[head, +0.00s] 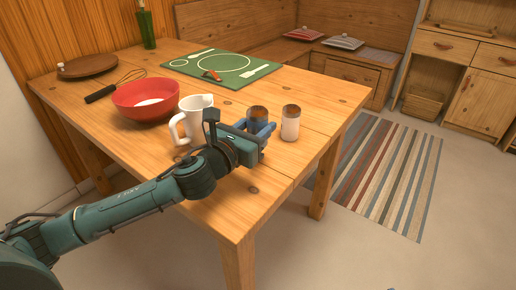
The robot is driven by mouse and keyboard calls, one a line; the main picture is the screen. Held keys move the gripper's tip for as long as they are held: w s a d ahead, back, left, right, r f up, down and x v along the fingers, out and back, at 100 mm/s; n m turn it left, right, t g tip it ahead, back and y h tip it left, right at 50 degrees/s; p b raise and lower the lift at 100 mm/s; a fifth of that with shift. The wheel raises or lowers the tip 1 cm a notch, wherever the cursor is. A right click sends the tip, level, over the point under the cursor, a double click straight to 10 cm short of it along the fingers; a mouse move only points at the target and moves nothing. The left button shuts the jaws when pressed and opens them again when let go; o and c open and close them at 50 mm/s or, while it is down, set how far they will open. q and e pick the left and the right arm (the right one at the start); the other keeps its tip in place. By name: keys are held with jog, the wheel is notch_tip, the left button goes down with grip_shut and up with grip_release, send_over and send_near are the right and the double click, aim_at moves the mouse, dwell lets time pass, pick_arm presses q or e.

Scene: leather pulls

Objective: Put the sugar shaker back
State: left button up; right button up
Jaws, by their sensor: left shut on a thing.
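My left gripper (260,131) is at the front right part of the wooden table, with its blue fingers shut on a shaker (258,113) with a brown top. The fingers hide most of the shaker's body, and I cannot tell whether its base touches the table. A second shaker (290,123), pale with a brown top, stands upright just to the right, apart from the gripper. I cannot read any label to tell which one holds sugar.
On the wooden table (325,98), a white jug (194,112) stands left of the gripper. A red bowl (146,99), a whisk (116,86) and a round board (88,66) lie farther left. A green mat (222,70) with white outlines and a green bottle (147,30) are behind.

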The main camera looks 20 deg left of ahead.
pick_arm(q)
jog(key=shift+f+b, duration=0.3)
jog(key=shift+f, duration=0.4)
notch_tip(320, 180, down, 3)
jog(key=shift+r+b, duration=0.2)
jog(key=shift+b, duration=0.45)
jog(key=shift+f, duration=0.15)
pick_arm(e)
jog(key=shift+w+a+f+n+t+y, duration=0.15)
jog(key=shift+w+f+n+t+y, duration=0.2)
jog(key=shift+t, duration=0.25)
jog(key=shift+r, duration=0.1)
pick_arm(q)
jog(key=shift+f, duration=0.1)
jog(key=o, duration=1)
